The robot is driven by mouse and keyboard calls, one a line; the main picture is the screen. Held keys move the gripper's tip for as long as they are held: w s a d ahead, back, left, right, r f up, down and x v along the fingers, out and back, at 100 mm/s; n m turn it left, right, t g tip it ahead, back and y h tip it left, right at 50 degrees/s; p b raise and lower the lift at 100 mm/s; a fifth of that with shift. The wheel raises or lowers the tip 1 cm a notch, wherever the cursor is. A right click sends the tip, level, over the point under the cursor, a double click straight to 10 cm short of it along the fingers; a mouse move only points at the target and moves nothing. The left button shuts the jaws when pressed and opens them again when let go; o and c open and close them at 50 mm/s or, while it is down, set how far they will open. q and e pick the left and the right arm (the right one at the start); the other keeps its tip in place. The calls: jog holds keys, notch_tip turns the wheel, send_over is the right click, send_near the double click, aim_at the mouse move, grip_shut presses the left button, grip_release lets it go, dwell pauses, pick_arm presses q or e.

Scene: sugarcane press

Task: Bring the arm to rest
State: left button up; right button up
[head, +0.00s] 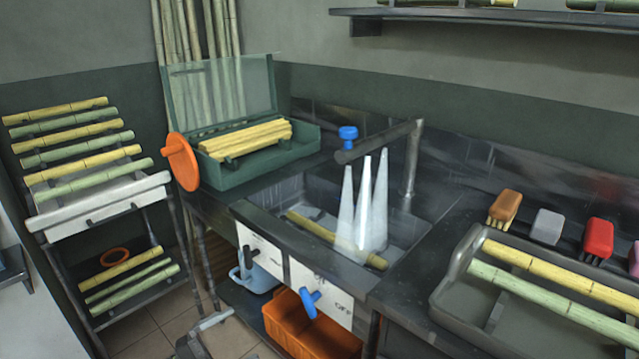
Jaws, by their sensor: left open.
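My left gripper (217,322) shows low in the head view, left of the orange crate and in front of the counter. It is small and partly cut off by the bottom edge. It is open, and I see nothing between its fingers. It is apart from the counter front. My right gripper is not in view.
Water (362,215) runs from the faucet (413,160) into the sink (290,195), over a yellow cane (312,228). A green box (262,170) with an orange wheel (182,161) holds yellow canes. A cane rack (100,212) stands left. An orange crate (330,342) sits below.

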pick_arm(q)
jog(key=s+a+f+n+t+y, duration=0.2)
jog(key=a+f+n+t+y, duration=0.3)
jog(key=a+f+n+y, duration=0.7)
jog(key=s+f+n+g+y, duration=0.5)
jog(key=s+f+n+y, duration=0.15)
jog(key=s+f, duration=0.2)
jog(key=s+d+f+n+g+h, duration=0.15)
jog(key=s+f+g, duration=0.25)
jog(key=s, duration=0.4)
jog(key=s+d+f+n+g, duration=0.2)
jog(key=s+f+g, duration=0.15)
jog(key=s, duration=0.55)
jog(key=s+d+f+n+g, duration=0.2)
jog(key=s+f+g, duration=0.25)
jog(key=s, duration=0.35)
jog(key=s+a+r+t+p, duration=0.1)
jog(key=s+a+r+p, duration=0.1)
jog(key=s+p, duration=0.7)
jog(key=p, duration=0.6)
jog(key=shift+r+p, duration=0.25)
jog(key=shift+p, duration=0.15)
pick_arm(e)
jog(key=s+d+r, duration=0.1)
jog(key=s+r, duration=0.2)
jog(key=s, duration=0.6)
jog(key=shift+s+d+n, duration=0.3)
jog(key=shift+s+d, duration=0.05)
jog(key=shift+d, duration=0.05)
